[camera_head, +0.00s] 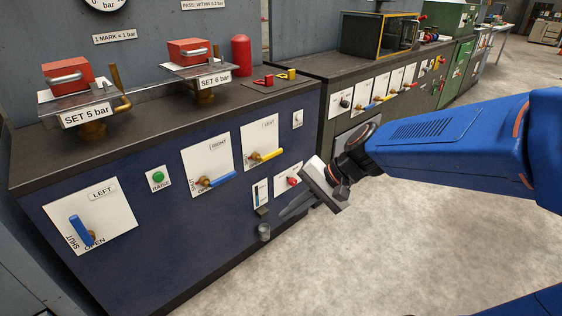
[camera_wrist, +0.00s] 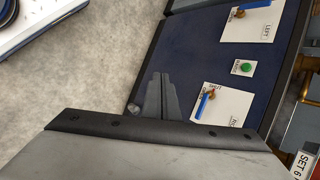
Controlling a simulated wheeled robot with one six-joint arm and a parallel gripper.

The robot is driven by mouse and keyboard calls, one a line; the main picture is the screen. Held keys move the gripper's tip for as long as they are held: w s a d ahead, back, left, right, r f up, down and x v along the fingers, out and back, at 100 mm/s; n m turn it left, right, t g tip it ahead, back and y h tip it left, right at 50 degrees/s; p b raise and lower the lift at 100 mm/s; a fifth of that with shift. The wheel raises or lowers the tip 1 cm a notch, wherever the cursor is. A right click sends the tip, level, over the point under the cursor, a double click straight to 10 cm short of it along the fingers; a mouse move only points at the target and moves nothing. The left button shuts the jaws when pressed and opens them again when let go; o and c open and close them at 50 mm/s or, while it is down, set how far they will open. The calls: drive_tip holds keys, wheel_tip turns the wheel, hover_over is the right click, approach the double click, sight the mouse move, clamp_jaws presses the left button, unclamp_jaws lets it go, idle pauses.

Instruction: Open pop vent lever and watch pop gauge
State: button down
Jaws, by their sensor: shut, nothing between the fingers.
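The vent lever (camera_head: 266,156) is yellow, on a white panel labelled VENT at the right of the blue cabinet front. It lies nearly level along the cabinet in the head view; its position marks are not readable. The round gauge (camera_head: 108,3) on the wall is cut off by the top edge, and no needle can be read. My gripper (camera_head: 288,211) is shut and empty, below and apart from the vent lever, in front of the cabinet. The wrist view shows its fingers (camera_wrist: 160,78) together; the vent lever cannot be made out there.
Another blue lever (camera_head: 217,180) lies nearly level. A green button (camera_head: 158,177) is between them. Two red weights (camera_head: 66,74) (camera_head: 189,51) stand on top. The floor (camera_head: 400,240) is clear.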

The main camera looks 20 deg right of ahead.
drive_tip(key=w+f+m+t+y, duration=0.1)
drive_tip(key=w+m+t+y, duration=0.1)
drive_tip(key=w+m, duration=0.55)
drive_tip(key=w+f+m+t+y, duration=0.15)
drive_tip(key=w+m, duration=0.25)
drive_tip(key=w, duration=0.6)
drive_tip(key=w+d+f+m+t+h, duration=0.4)
drive_tip(key=w+d+f+m+t, duration=0.2)
drive_tip(key=w+d+f+m, duration=0.4)
drive_tip(key=w+d+m, duration=0.1)
drive_tip(key=w+d, duration=0.1)
drive_tip(key=w, duration=0.1)
drive_tip(key=shift+w+d+f, duration=0.15)
drive_tip(key=shift+d, duration=0.05)
drive_tip(key=w+a, duration=0.4)
drive_tip(key=w, duration=0.4)
drive_tip(key=shift+w+a+r, duration=0.15)
drive_tip(key=shift+a+r, duration=0.1)
drive_tip(key=shift+r, duration=0.1)
